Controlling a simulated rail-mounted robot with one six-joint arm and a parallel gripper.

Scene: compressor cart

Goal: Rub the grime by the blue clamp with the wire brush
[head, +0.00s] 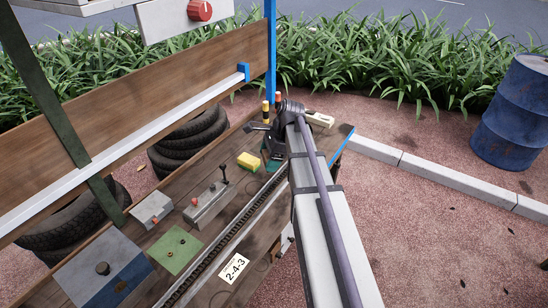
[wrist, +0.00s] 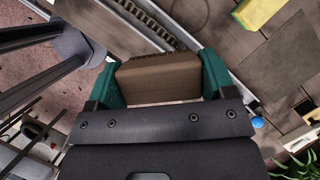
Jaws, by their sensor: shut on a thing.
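My gripper (wrist: 160,85) has green fingers closed on the two ends of a brown wooden block, which I take to be the wire brush (wrist: 160,78). In the head view my gripper (head: 273,160) is over the far part of the bench, mostly behind my arm, and the brush cannot be made out there. A small blue clamp (head: 243,72) sits on the pale rail of the wooden back board, beyond and left of my gripper. I cannot make out the grime clearly in either view.
A yellow sponge (head: 249,161) lies on the wooden bench left of my gripper. A lever block (head: 210,203), green plate (head: 178,250) and blue-grey box (head: 103,268) stand nearer. A black-and-yellow bottle (head: 265,111) and cream block (head: 320,119) are at the far end.

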